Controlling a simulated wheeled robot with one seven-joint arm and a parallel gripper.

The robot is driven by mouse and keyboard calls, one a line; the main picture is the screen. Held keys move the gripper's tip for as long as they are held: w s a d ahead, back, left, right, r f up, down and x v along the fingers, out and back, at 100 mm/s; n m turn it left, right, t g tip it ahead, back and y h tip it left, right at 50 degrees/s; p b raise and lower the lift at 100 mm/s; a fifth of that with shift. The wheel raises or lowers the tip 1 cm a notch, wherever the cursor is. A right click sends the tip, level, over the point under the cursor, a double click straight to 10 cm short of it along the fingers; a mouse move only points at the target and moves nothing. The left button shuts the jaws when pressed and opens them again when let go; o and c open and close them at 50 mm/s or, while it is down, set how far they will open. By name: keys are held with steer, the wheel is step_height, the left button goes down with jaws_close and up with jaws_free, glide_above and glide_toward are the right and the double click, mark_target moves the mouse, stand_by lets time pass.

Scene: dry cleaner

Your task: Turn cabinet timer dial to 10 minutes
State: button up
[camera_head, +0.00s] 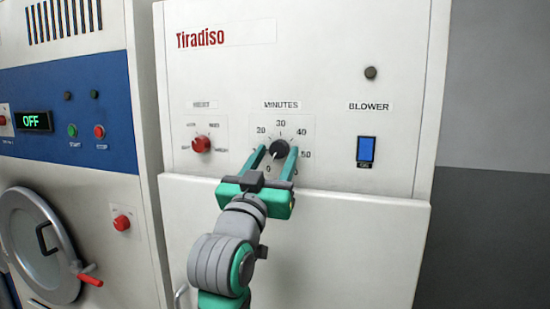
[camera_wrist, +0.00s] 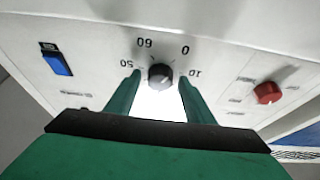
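The black round timer dial (camera_head: 279,148) sits on the white cabinet front under the label "MINUTES". Its printed scale shows 20, 30, 40 and 50 around it in the head view. In the wrist view, 50, 60, 0 and 10 show around the dial (camera_wrist: 160,76). My green gripper (camera_head: 279,150) is at the dial, with one finger on each side of it. I cannot clearly tell which number the dial's pointer faces.
A red heat knob (camera_head: 201,144) is left of the timer, and a blue blower switch (camera_head: 366,149) is to its right. A grey round button (camera_head: 371,72) is above the switch. A blue and white machine (camera_head: 70,110) with a round door stands at the left.

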steer(key=c, duration=0.9)
steer(key=shift+o, duration=0.2)
steer(key=shift+m, duration=0.3)
steer(key=m+h, duration=0.1)
steer(key=m+g+h, duration=0.1)
steer(key=m, duration=0.3)
steer(key=shift+a+h, duration=0.25)
steer(key=shift+h, duration=0.15)
steer(key=m+g+h, duration=0.1)
steer(key=m, duration=0.3)
steer(key=m+g+h, duration=0.1)
steer(key=m+g, duration=0.1)
steer(key=m, duration=0.1)
steer(key=shift+w+a+r+m, duration=0.1)
steer(key=shift+r+m, duration=0.05)
steer(key=shift+m, duration=0.25)
steer(key=shift+m+g, duration=0.3)
steer(key=o, duration=1)
steer(key=shift+o, duration=0.2)
